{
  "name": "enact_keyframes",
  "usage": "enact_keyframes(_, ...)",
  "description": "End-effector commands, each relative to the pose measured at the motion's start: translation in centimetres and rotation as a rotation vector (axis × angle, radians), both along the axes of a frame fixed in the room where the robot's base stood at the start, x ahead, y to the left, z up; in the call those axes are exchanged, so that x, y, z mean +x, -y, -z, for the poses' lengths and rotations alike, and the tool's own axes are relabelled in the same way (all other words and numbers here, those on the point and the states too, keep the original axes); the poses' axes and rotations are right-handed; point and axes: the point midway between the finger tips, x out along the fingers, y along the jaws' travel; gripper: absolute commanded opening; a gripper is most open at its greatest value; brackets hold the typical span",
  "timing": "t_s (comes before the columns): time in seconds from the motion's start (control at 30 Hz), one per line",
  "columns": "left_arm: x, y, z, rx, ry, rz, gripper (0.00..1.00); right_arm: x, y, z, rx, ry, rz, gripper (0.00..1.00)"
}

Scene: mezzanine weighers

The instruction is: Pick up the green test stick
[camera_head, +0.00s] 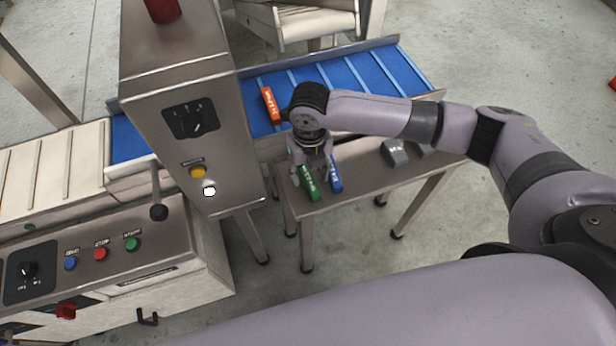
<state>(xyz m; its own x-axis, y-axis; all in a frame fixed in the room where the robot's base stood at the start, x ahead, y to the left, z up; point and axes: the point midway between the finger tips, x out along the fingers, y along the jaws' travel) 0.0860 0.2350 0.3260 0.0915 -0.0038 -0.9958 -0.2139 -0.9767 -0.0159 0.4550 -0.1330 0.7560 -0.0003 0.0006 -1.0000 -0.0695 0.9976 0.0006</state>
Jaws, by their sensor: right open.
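The green test stick (309,184) lies on the small metal table (356,189), near its front left corner. A blue stick (335,175) lies just to the right of it. An orange-red stick (270,105) lies on the blue conveyor belt behind. My right gripper (312,174) points down over the green and blue sticks, with its fingers apart. It hides the far ends of both sticks. I cannot tell whether its fingers touch the green stick. My left gripper is not in view.
A metal cabinet (236,160) with a yellow button stands left of the table. A control panel (120,250) with a lever stands at the lower left. Grey blocks (394,153) lie on the table's right part. The floor in front is clear.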

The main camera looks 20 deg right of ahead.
Motion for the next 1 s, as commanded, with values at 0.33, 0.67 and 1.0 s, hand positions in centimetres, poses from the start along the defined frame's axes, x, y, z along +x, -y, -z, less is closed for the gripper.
enact_keyframes(0.33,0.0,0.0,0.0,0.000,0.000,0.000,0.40,0.0,0.0,2.4,-0.001,0.002,0.000,0.45)
enact_keyframes(0.67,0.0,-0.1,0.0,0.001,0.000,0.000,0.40,0.0,0.0,2.3,-0.001,0.001,0.000,0.30)
enact_keyframes(1.0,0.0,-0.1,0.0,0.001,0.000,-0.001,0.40,0.0,0.0,2.3,-0.001,0.001,0.000,0.07)
